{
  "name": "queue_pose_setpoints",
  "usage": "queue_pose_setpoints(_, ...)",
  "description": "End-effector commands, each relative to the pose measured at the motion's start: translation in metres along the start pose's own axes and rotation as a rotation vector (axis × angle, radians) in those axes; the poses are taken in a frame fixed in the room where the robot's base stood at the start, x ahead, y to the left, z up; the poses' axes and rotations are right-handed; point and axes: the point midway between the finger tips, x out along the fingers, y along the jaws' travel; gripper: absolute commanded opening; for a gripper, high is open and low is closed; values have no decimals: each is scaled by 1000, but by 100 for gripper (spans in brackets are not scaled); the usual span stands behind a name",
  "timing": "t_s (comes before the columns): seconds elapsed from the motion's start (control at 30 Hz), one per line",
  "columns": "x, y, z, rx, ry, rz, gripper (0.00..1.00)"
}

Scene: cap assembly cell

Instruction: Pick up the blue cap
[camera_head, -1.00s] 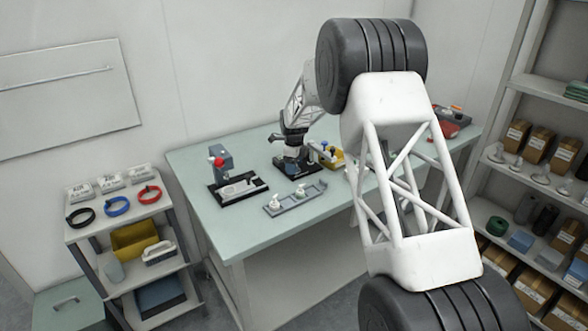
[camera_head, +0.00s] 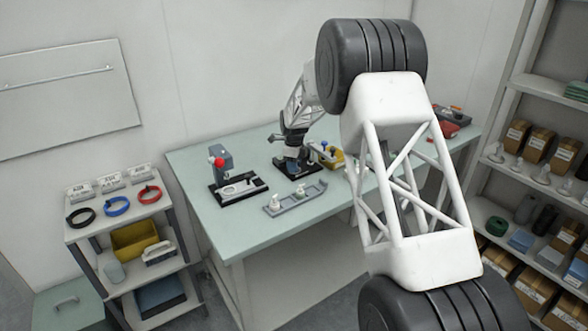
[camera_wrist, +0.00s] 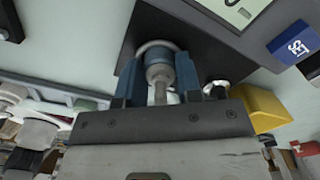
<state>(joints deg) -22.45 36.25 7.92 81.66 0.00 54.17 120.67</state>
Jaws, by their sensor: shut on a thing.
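In the wrist view, my gripper (camera_wrist: 158,88) points at a dark base plate (camera_wrist: 205,50). Its two blue fingers are closed around a small round piece with blue sides and a grey middle (camera_wrist: 158,72), which I take for the blue cap. The fingers hide much of it, and a pale ring shows just beyond. I cannot tell whether the piece still touches what is under it. In the head view, my gripper (camera_head: 293,154) is low over the black plate (camera_head: 310,172) at the back of the table; the held piece is too small to make out there.
A yellow bin (camera_head: 336,158) stands just right of the plate. A grey tray with white pieces (camera_head: 296,200) lies in front, and a press with a red knob (camera_head: 222,163) stands left. The table's front (camera_head: 250,238) is clear. A trolley with coloured rings (camera_head: 118,206) stands left.

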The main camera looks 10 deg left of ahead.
Motion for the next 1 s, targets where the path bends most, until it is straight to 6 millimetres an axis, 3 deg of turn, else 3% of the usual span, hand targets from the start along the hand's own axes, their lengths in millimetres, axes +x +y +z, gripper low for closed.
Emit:
queue_pose_setpoints(0.47, -7, 0, 0, 0, 0, -1, 22)
queue_pose_setpoints(1.0, -78, 0, 0, 0, -1, -2, 22)
